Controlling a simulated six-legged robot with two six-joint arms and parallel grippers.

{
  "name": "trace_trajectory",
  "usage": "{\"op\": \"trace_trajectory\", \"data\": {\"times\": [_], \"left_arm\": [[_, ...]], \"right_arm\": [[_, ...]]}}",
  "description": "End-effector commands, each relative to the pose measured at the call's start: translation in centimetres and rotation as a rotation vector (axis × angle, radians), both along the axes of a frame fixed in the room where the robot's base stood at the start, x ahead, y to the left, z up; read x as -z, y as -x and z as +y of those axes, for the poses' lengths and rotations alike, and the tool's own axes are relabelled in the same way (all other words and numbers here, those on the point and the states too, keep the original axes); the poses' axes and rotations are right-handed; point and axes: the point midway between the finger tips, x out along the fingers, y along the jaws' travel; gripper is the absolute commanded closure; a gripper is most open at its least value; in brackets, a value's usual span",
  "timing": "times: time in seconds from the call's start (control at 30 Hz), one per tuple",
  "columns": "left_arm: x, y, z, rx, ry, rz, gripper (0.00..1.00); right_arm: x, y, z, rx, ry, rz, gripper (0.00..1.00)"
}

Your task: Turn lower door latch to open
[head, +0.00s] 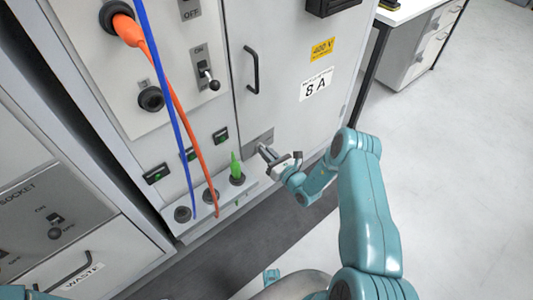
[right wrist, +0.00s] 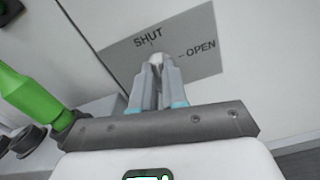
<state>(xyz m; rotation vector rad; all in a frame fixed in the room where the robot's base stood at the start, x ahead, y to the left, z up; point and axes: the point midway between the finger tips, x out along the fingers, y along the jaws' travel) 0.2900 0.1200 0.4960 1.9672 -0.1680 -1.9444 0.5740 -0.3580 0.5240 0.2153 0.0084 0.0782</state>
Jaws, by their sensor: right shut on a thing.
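The lower door latch (right wrist: 158,58) is a small pale knob on a grey plate (right wrist: 205,62) marked SHUT and OPEN. The plate also shows low on the pale cabinet door in the head view (head: 262,138). My right gripper (head: 265,151) reaches in from the right at the plate. In the right wrist view its fingers (right wrist: 157,75) are closed on the latch, just below the word SHUT; OPEN is to the right. The fingers hide most of the latch, so its exact angle is hard to tell. The cabinet door (head: 285,85) looks closed. My left gripper is not in view.
A green plug (head: 236,166) stands in a socket ledge just left of my right gripper. An orange cable (head: 180,105) and a blue cable (head: 166,85) hang farther left. A black door handle (head: 252,70) is above the latch. Floor at right is clear.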

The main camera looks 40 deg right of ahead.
Motion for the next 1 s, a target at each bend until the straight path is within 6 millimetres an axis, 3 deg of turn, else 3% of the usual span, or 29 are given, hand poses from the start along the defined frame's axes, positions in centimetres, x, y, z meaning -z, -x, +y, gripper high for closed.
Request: {"op": "trace_trajectory", "data": {"times": [1.0], "left_arm": [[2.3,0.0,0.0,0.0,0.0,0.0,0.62]], "right_arm": [[0.4,0.0,-0.3,0.001,-0.954,0.075,1.0]]}}
